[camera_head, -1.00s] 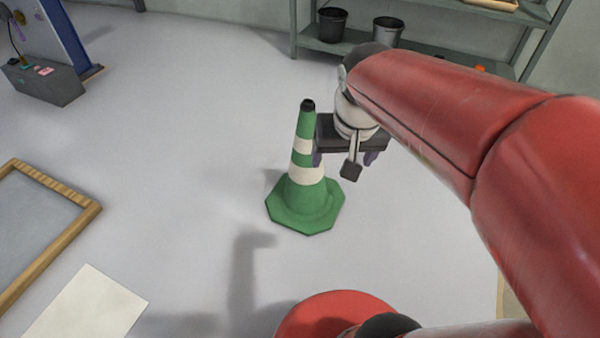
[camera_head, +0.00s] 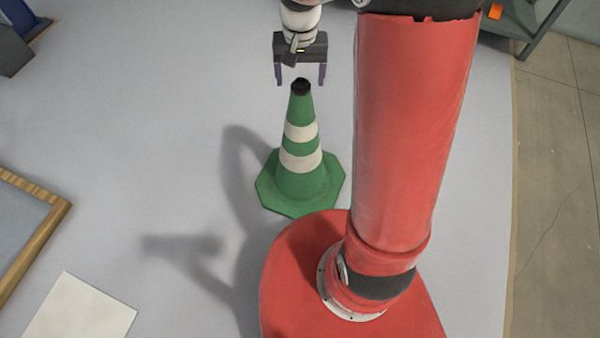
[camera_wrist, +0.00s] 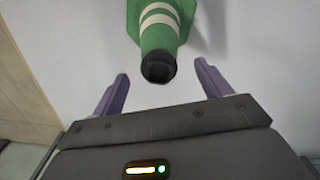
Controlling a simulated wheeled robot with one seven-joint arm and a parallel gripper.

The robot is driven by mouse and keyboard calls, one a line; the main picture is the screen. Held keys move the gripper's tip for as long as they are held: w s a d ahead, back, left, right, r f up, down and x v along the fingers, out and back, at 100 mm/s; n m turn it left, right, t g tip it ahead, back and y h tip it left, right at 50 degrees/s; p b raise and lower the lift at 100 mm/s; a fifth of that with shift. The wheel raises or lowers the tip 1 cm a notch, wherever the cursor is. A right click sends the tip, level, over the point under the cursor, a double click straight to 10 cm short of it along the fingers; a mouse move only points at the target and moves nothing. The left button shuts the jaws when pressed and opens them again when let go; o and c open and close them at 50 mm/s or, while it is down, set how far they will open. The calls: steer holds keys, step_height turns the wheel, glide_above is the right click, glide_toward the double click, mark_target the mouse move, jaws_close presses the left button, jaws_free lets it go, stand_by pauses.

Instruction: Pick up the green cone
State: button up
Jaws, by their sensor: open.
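The green cone (camera_head: 300,150) with white bands and a black tip stands upright on the pale floor in the head view. My gripper (camera_head: 301,82) is open, its two purple fingers pointing down in the picture on either side of the cone's black tip. In the wrist view, the cone (camera_wrist: 160,32) is at the top middle, its dark tip pointing toward the gripper. The gripper (camera_wrist: 160,80) shows there with its fingers spread left and right of the tip. Nothing is between the fingers' pads in contact, as far as I can see.
A wood-framed board (camera_head: 45,225) and a white sheet (camera_head: 80,308) lie at the left. A grey shelf (camera_head: 535,25) with an orange item stands at the upper right. Pale floor is free left of the cone.

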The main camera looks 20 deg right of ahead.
mark_target(301, 85)
step_height(301, 85, down, 5)
steer(key=shift+d+r, duration=0.1)
steer(key=shift+r, duration=0.1)
jaws_close()
steer(key=shift+w+r, duration=0.1)
steer(key=shift+r, duration=0.05)
stand_by(0.3)
